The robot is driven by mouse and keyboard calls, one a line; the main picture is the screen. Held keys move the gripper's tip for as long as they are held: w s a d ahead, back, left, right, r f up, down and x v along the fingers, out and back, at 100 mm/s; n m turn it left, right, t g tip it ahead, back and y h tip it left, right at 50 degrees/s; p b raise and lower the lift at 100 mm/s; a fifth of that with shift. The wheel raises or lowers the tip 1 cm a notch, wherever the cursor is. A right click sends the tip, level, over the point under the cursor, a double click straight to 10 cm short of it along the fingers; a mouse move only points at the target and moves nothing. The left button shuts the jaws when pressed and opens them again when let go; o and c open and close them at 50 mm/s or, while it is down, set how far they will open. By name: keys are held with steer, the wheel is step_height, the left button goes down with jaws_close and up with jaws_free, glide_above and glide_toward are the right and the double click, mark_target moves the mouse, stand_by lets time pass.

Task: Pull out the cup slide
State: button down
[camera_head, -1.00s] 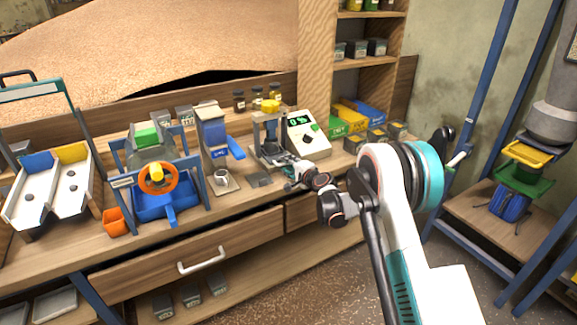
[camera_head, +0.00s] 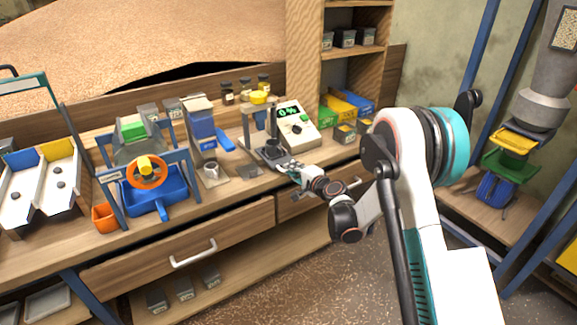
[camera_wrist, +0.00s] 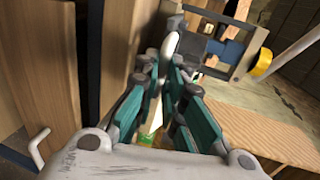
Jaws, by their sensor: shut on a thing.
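The press stand (camera_head: 246,122) with a yellow knob (camera_head: 260,97) on top stands on the bench beside a display box reading 0 %. The cup slide (camera_head: 272,154), dark with a grey plate, sits low at the stand's front. My gripper (camera_head: 290,166) reaches in from the right at its front end. In the wrist view, the teal-linked fingers of my gripper (camera_wrist: 167,50) are closed together at the dark slide (camera_wrist: 192,45), close in front of the stand. The fingers hide the exact contact.
The display box (camera_head: 296,130) stands right of the stand. A blue dispenser (camera_head: 202,130) with a small metal cup (camera_head: 211,170) is to the left. The bench front edge and drawers (camera_head: 190,244) lie below my wrist. A wooden shelf post (camera_head: 304,50) rises behind.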

steer(key=c, duration=1.7)
jaws_free()
steer(key=shift+w, duration=0.1)
steer(key=shift+d, duration=0.1)
steer(key=v, duration=1.2)
steer(key=shift+f, duration=0.1)
